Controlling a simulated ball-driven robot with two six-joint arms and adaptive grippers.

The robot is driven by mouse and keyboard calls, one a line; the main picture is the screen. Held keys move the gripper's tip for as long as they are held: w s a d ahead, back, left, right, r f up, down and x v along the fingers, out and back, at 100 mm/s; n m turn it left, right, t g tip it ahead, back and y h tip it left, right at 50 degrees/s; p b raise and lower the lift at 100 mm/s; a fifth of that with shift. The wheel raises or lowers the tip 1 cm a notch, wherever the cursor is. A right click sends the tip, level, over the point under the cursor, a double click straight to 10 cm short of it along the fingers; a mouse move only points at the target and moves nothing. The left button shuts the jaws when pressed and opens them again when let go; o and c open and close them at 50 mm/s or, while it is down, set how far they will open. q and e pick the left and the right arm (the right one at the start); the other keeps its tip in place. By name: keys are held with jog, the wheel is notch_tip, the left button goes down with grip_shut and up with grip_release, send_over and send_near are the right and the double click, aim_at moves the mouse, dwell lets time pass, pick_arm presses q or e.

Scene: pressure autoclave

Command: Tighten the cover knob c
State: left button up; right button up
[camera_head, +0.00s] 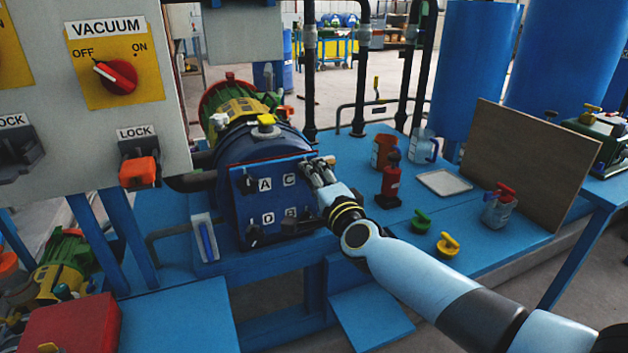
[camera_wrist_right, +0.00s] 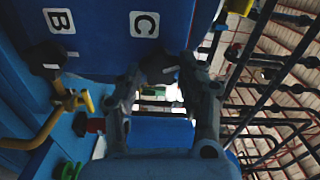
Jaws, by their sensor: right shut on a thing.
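The blue cover (camera_head: 267,209) of the autoclave carries the labels A, B, C and D, with a dark knob near each label. My right gripper (camera_head: 318,170) reaches the cover's upper right corner beside the label C. It is shut on cover knob c, which the fingers mostly hide. In the right wrist view the right gripper's fingers (camera_wrist_right: 165,75) stand on both sides of the knob's place, just below the label C on the cover (camera_wrist_right: 100,25). My left gripper is not in view.
Knob A (camera_head: 246,184) and knob D (camera_head: 254,236) sit at the cover's left side. A red bottle (camera_head: 391,182), a green-handled part (camera_head: 421,220), a yellow-handled part (camera_head: 448,244) and a tray (camera_head: 444,182) stand on the blue bench to the right. A control panel (camera_head: 60,90) hangs at the left.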

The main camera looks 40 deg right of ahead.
jog(key=m, duration=0.4)
jog(key=shift+f+m+b, duration=0.15)
jog(key=shift+m+b, duration=0.25)
dwell(0.4)
jog(key=o, duration=1.2)
jog(key=v, duration=1.2)
jog(key=shift+s, duration=0.1)
